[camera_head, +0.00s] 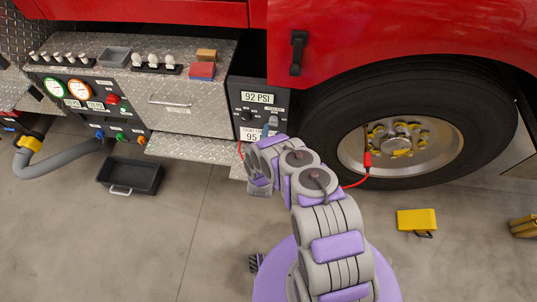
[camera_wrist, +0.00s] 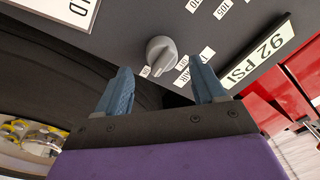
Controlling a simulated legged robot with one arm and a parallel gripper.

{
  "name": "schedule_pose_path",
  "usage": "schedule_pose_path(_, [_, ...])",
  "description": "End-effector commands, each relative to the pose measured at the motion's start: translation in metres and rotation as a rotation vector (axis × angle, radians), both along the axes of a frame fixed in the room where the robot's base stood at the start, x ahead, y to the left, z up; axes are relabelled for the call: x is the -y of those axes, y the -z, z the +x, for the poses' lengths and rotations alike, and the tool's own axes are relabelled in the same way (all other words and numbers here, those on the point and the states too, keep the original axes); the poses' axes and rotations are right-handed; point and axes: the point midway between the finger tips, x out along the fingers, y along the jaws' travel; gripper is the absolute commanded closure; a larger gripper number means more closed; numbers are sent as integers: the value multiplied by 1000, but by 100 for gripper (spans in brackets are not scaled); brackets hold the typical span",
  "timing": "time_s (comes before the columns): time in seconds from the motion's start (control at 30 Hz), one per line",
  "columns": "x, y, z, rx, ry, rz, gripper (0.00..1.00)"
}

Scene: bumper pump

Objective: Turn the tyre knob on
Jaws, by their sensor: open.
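The tyre knob (camera_wrist: 160,53) is a round grey dial with a raised bar on the dark pump panel (camera_wrist: 225,30). In the wrist view it stands just beyond the gap between my fingertips, and I see no contact. My gripper (camera_wrist: 162,82) is open and empty, with a blue finger to each side of the knob. My gripper and arm hide part of the panel there, and the knob is not clear.
The truck tyre (camera_head: 487,118) and its wheel are right of the panel, with a red hose (camera_head: 356,183) at the rim. A diamond-plate step (camera_head: 190,148) juts out left. A black tray (camera_head: 130,176) and yellow chock (camera_head: 416,220) lie on the floor.

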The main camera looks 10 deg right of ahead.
Motion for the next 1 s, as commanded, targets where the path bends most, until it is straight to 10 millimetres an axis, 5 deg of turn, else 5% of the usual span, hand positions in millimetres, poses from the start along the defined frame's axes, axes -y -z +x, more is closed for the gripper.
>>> schedule_pose_path(0.47, [-34, 13, -102, -5, -6, -3, 31])
schedule_pose_path(1.0, [-40, 13, -126, -1, 1, 2, 31])
